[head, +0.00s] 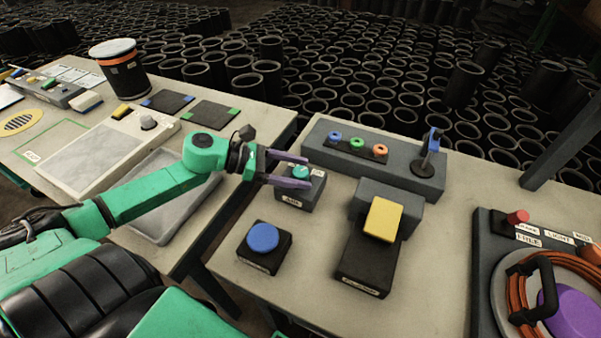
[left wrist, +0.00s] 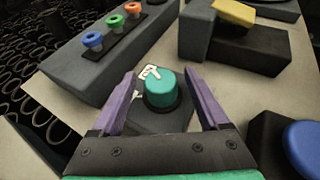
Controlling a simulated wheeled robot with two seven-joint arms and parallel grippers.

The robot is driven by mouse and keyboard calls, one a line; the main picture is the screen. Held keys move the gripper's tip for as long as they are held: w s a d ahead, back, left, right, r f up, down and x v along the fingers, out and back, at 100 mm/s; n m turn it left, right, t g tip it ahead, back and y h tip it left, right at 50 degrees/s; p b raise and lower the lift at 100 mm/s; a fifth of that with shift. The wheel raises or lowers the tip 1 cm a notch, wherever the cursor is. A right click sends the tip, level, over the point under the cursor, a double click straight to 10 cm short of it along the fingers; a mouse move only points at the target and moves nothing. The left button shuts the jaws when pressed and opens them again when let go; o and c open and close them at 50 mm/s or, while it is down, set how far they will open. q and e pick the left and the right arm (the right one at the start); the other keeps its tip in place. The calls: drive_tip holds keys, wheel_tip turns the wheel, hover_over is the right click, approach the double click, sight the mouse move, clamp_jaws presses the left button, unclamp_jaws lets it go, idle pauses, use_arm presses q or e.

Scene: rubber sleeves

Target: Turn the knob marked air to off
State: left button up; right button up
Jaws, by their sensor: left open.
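The teal knob (head: 300,172) sits on a small dark box (head: 303,194) with a label on its front that appears to read AIR. The knob also shows in the left wrist view (left wrist: 162,90), with white labels (left wrist: 150,72) beside its base, partly hidden and too small to read surely. My left gripper (head: 290,169) is open, its purple fingers on either side of the knob. In the left wrist view the fingers (left wrist: 162,88) stand apart from the knob, with a gap on each side. My right gripper is not in view.
A blue button (head: 263,237) stands in front of the knob box. A grey block (head: 372,169) with blue, green and orange rings lies behind. A yellow pedal (head: 383,219) on a dark base is to the right. A coiled orange hose (head: 520,290) lies far right.

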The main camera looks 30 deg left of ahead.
use_arm(q)
drive_tip(key=shift+w+d+f, duration=0.15)
drive_tip(key=shift+d, duration=0.2)
clamp_jaws()
drive_tip(key=shift+n+t+p, duration=0.3)
drive_tip(key=shift+p, duration=0.2)
drive_tip(key=n+t+y+p, duration=0.1)
drive_tip(key=n+y+p, duration=0.2)
drive_tip(key=p, duration=0.2)
drive_tip(key=n+t+y+p, duration=0.2)
drive_tip(key=n+y+p, duration=0.1)
drive_tip(key=p, duration=0.2)
drive_tip(key=n+t+y+p, duration=0.2)
drive_tip(key=n+y+p, duration=0.1)
drive_tip(key=p, duration=0.3)
drive_tip(key=shift+r+n+y, duration=0.35)
drive_tip(key=shift+n+y, duration=0.05)
drive_tip(key=shift+y, duration=0.2)
drive_tip(key=shift+f+n+y+p, duration=0.3)
drive_tip(key=shift+n+y+p, duration=0.6)
drive_tip(key=shift+y+p, duration=0.1)
unclamp_jaws()
